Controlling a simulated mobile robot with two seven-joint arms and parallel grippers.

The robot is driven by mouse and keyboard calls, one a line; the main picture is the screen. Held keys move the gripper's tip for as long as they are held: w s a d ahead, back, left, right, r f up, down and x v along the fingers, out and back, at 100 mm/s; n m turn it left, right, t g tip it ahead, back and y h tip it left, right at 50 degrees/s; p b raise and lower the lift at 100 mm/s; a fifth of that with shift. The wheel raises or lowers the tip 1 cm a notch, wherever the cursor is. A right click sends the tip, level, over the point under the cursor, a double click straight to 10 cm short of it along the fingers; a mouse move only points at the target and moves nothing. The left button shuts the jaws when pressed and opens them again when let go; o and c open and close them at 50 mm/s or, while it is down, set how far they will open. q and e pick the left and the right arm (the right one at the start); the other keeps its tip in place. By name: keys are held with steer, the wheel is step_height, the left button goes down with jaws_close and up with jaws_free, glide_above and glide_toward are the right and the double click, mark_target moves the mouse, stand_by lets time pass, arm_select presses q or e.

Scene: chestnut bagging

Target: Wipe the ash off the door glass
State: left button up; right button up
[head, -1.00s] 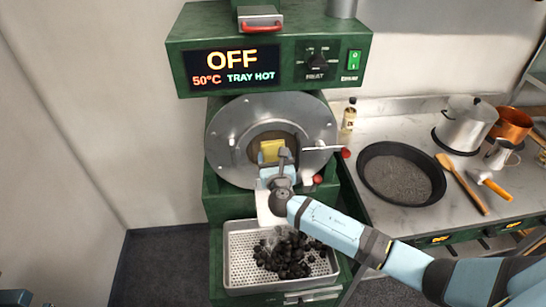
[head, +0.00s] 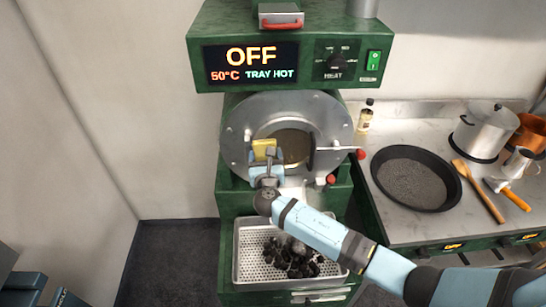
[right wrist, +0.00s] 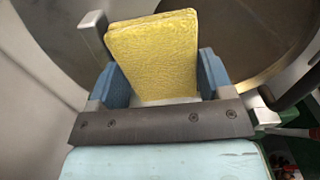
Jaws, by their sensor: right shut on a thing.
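The round steel door (head: 238,133) is on the front of the green roaster, with its brownish door glass (head: 296,147) in the middle. My right gripper (head: 265,167) is shut on a yellow sponge (head: 263,147) in front of the door, over the left edge of the glass. In the right wrist view the sponge (right wrist: 153,58) stands upright between the blue fingers, and the dark glass (right wrist: 235,35) shows behind it. I cannot tell whether the sponge touches the glass, or how much ash is on it. My left gripper is not in view.
A perforated tray (head: 246,262) with dark chestnuts sits below the door; the display (head: 251,63) reads OFF, 50°C, TRAY HOT. A door handle bar (head: 335,149) sticks out at right. A black pan (head: 415,178) and pots stand on the right counter.

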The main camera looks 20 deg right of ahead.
steer(key=shift+r, duration=0.1)
steer(key=p+v, duration=0.2)
steer(key=v, duration=0.4)
steer(key=shift+w+p, duration=0.1)
steer(key=shift+p, duration=0.2)
stand_by(0.3)
steer(key=v, duration=0.3)
stand_by(0.3)
stand_by(0.5)
